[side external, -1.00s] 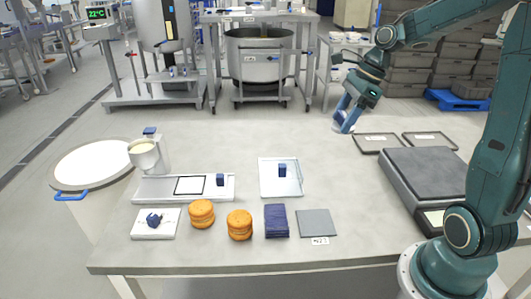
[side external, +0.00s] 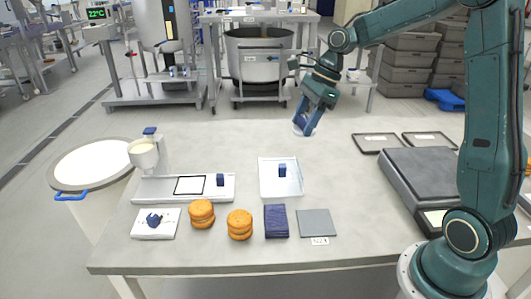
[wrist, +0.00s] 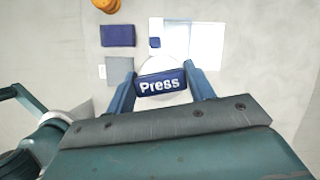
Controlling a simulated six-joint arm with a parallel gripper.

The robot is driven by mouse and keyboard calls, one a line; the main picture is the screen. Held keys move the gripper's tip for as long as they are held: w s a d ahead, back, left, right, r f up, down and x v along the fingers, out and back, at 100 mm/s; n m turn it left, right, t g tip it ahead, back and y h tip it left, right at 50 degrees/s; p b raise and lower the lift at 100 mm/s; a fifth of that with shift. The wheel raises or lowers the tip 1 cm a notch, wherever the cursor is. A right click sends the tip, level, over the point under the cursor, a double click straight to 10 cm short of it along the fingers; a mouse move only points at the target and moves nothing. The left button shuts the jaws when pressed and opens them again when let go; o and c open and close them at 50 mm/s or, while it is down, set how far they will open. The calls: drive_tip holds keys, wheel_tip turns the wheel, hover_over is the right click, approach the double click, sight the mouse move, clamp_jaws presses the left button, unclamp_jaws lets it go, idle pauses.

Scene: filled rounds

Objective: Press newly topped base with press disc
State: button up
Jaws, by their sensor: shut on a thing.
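My gripper (side external: 305,122) hangs above the back middle of the table, shut on the press disc. The wrist view shows the disc's blue handle (wrist: 160,84), marked "Press", between my fingers. Its pale round plate (wrist: 155,66) is partly hidden behind the handle. In the side view the plate is small and tilted, clear of the table. Two stacks of orange-brown rounds stand at the front, a left stack (side external: 202,213) and a right stack (side external: 240,224). I cannot make out a topped base.
A shallow clear tray (side external: 268,190) with a blue block lies mid-table. A navy pad (side external: 276,221) and grey square (side external: 317,223) lie in front. A scale (side external: 425,175) and dark trays (side external: 376,143) are right. The back middle is clear.

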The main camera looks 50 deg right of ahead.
drive_tip(key=w+a+f+n+g, duration=0.1)
drive_tip(key=w+a+f+n, duration=0.1)
drive_tip(key=w+a, duration=0.35)
drive_tip(key=w+a+f+n, duration=0.1)
drive_tip(key=w+a+n, duration=0.15)
drive_tip(key=a, duration=0.55)
drive_tip(key=n+g, duration=0.1)
drive_tip(key=n, duration=0.1)
hover_over(197, 209)
drive_tip(key=d, duration=0.1)
drive_tip(key=f, duration=0.4)
drive_tip(key=shift+w+f, duration=0.15)
drive_tip(key=shift+w, duration=0.05)
drive_tip(key=shift+d+f, duration=0.1)
drive_tip(key=shift+f, duration=0.15)
drive_tip(key=shift+f, duration=2.35)
drive_tip(key=shift+s+f, duration=0.1)
drive_tip(key=shift+f, duration=0.6)
idle(1.8)
